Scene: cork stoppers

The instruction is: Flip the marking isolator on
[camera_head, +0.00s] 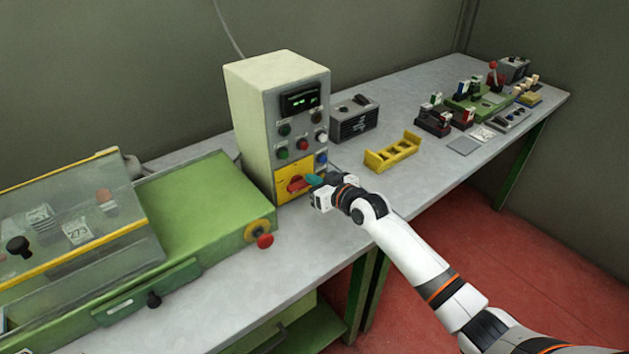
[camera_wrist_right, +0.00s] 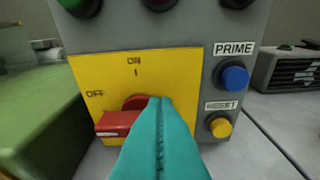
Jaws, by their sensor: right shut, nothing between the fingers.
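The isolator is a red rotary handle (camera_head: 298,184) on a yellow plate (camera_head: 282,170) low on the front of the grey control box (camera_head: 262,110). In the right wrist view the red handle (camera_wrist_right: 118,122) lies level, pointing left below the OFF mark; ON is at the top of the plate (camera_wrist_right: 180,65). My right gripper (camera_head: 314,181) is just in front of the plate. Its teal fingers (camera_wrist_right: 160,120) are shut and empty, and their tips overlap the handle's hub. I cannot tell whether they touch it. My left gripper is not in view.
A blue PRIME button (camera_wrist_right: 235,76) and yellow RESET button (camera_wrist_right: 221,127) sit right of the plate. A green machine (camera_head: 200,205) stands left of the box. A dark grey unit (camera_head: 355,119) and yellow holder (camera_head: 392,152) lie to the right, with bare bench between.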

